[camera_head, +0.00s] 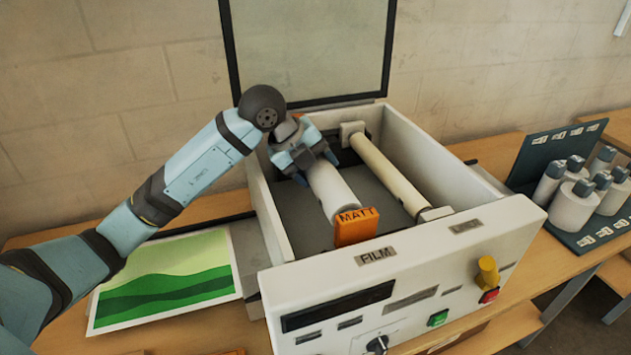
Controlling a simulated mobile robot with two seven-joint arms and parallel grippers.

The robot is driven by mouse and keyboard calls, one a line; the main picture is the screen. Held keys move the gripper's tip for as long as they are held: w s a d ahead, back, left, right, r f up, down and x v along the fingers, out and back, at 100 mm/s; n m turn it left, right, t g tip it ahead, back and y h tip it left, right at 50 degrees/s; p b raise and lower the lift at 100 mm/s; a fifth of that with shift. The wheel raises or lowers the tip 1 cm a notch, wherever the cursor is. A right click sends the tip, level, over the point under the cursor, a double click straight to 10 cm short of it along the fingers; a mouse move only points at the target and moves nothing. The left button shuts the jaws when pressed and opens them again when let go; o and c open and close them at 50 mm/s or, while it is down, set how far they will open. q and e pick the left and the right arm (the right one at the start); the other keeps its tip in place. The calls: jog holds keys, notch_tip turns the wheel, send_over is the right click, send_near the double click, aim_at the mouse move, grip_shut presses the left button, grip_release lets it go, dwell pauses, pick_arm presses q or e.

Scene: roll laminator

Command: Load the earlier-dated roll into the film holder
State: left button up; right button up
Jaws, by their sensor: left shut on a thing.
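My left gripper (306,166) reaches into the open laminator (283,258) from the back left. It is shut on a white film roll (332,190) with an orange end tag (356,226) reading MATT. The roll lies lengthwise inside the left bay, its tagged end at the front wall above the FILM label (375,256). I cannot tell whether it is seated in the holder or held just above it; the gripper hides its far end. No date on it is legible. My right gripper is not in view.
A second white roller (388,172) lies in the right bay. The clear lid (312,48) stands open behind. A green landscape print (165,278) lies at left. Several capped white containers (573,205) stand on a dark labelled tray (530,165) at right. The front panel has a yellow knob (488,270).

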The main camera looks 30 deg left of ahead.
pick_arm(q)
jog(key=shift+f, duration=1.9)
jog(key=shift+f, duration=0.3)
jog(key=o, duration=1.4)
jog(key=shift+o, duration=0.2)
jog(key=shift+s+a+r, duration=0.1)
jog(key=shift+r, duration=0.4)
jog(key=b+v, duration=0.1)
jog(key=v, duration=1)
jog(key=shift+s+r, duration=0.2)
jog(key=shift+r, duration=0.05)
jog(key=shift+f, duration=0.1)
